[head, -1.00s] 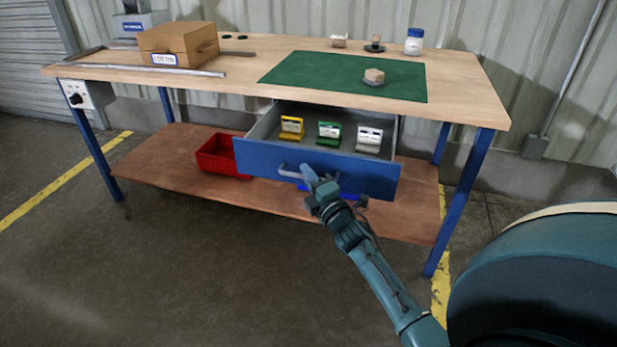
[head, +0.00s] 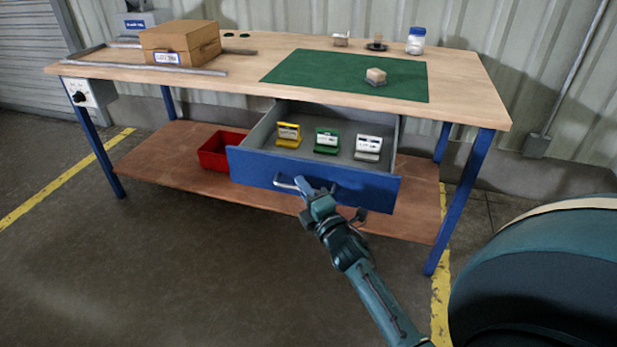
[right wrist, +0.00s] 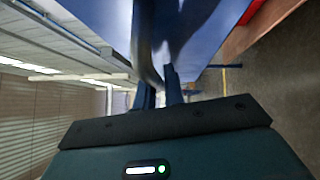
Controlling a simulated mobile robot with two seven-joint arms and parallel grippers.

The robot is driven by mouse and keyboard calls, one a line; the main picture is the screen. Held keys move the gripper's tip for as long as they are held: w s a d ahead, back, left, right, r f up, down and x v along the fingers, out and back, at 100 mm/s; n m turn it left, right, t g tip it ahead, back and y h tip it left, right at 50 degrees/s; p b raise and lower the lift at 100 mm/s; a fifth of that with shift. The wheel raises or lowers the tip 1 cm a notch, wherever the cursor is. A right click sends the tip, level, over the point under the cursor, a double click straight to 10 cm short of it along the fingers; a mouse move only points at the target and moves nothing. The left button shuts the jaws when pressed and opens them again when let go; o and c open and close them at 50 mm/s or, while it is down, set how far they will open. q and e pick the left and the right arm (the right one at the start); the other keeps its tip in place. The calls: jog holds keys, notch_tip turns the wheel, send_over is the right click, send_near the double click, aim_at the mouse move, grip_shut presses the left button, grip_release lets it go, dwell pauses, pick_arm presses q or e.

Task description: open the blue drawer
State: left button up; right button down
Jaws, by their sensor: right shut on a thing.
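The blue drawer (head: 260,168) under the workbench stands pulled out, and its grey inside shows. It holds a yellow cartridge (head: 288,135), a green cartridge (head: 327,141) and a white cartridge (head: 368,148) in a row. My right gripper (head: 305,186) is at the drawer's front and is shut on the metal drawer handle (head: 286,184). In the right wrist view the handle (right wrist: 146,62) runs down between the fingers (right wrist: 160,92), with the blue front beside it. My left gripper is not in view.
A red bin (head: 214,152) sits on the lower shelf (head: 160,165). On the benchtop are a cardboard box (head: 180,43), metal bars, a green mat (head: 340,72) with a small hexagonal block (head: 375,77), and a white jar (head: 415,42). The floor in front is clear.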

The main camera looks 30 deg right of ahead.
jog(key=c, duration=1.5)
grip_release()
jog(key=shift+s, duration=0.15)
jog(key=s, duration=0.4)
jog(key=s+f, duration=0.1)
jog(key=s, duration=0.3)
jog(key=s+a, duration=0.1)
jog(key=s, duration=0.3)
jog(key=shift+s+f+p, duration=0.35)
jog(key=shift+s, duration=0.05)
